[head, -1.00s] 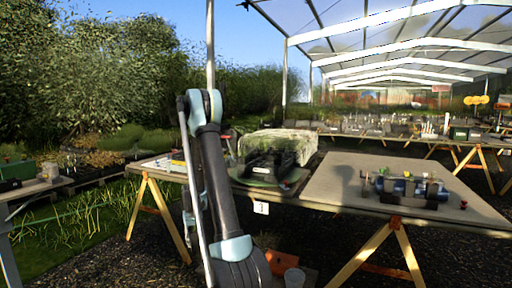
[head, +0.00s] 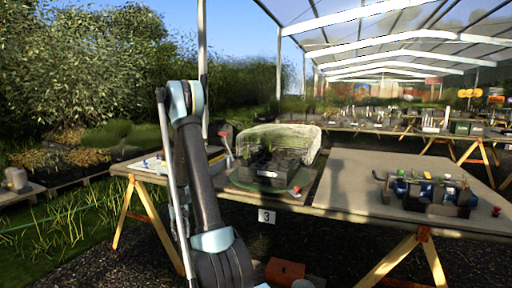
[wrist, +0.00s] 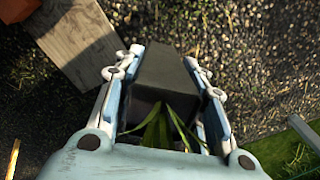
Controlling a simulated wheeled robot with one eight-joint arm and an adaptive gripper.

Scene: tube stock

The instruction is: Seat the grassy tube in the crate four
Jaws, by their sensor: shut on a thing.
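My gripper (wrist: 165,72) is shut on a dark, square-sided tube (wrist: 168,70) in the wrist view. Long green grassy leaves (wrist: 160,128) stick out of its near end. The tube hangs above gravel, clear of any crate. In the head view the gripper and tube are hidden behind my arm. A dark crate (head: 287,174) stands on a green round base on the table with a "3" sign (head: 266,216). A second dark rack (head: 435,206) with blue parts stands on the table at right. I see no sign reading four.
The table at right (head: 345,180) has a bare left half. A pale mesh-like mound (head: 300,137) stands behind the middle crate. Wooden trestle legs (head: 395,255) and an orange-brown box (head: 284,270) are low in front. A plank (wrist: 75,40) shows in the wrist view.

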